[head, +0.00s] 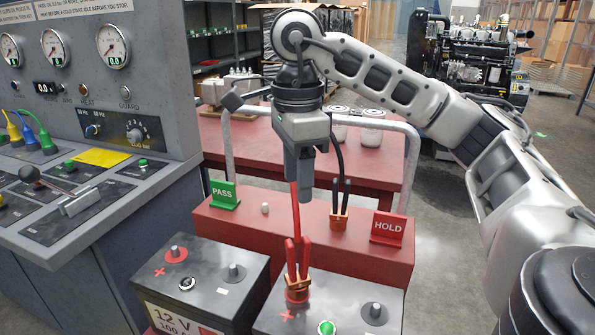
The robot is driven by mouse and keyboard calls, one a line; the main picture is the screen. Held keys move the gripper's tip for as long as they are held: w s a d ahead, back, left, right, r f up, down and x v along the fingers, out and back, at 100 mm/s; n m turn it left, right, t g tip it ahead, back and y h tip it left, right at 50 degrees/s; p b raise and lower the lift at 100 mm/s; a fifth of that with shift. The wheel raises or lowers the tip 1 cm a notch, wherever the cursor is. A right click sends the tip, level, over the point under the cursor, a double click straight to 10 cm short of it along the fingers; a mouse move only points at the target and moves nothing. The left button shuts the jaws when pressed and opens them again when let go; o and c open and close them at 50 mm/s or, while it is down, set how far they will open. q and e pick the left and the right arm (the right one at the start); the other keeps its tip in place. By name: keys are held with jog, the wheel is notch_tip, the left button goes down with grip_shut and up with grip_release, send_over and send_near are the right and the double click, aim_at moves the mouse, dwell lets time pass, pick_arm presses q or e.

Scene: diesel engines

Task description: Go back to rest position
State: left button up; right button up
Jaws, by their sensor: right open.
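My right gripper (299,182) hangs downward in the middle of the head view, its arm coming in from the right. It is open and empty above the red clamp (297,262). The red clamp sits upright at the red plus terminal of the near battery (345,310), with its red cable rising behind my gripper. I cannot tell whether my fingers and the red cable touch. A black-handled clamp (340,205) stands on the red ledge (265,228) behind. My left gripper is out of view.
A grey control console (95,75) with gauges and a lever (60,190) fills the left. Another battery (225,265) stands beside the near one. The ledge carries a green PASS sign (224,195) and a red HOLD sign (387,229). A red table (245,145) and an engine (465,65) stand behind.

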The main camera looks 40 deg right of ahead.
dwell(0.3)
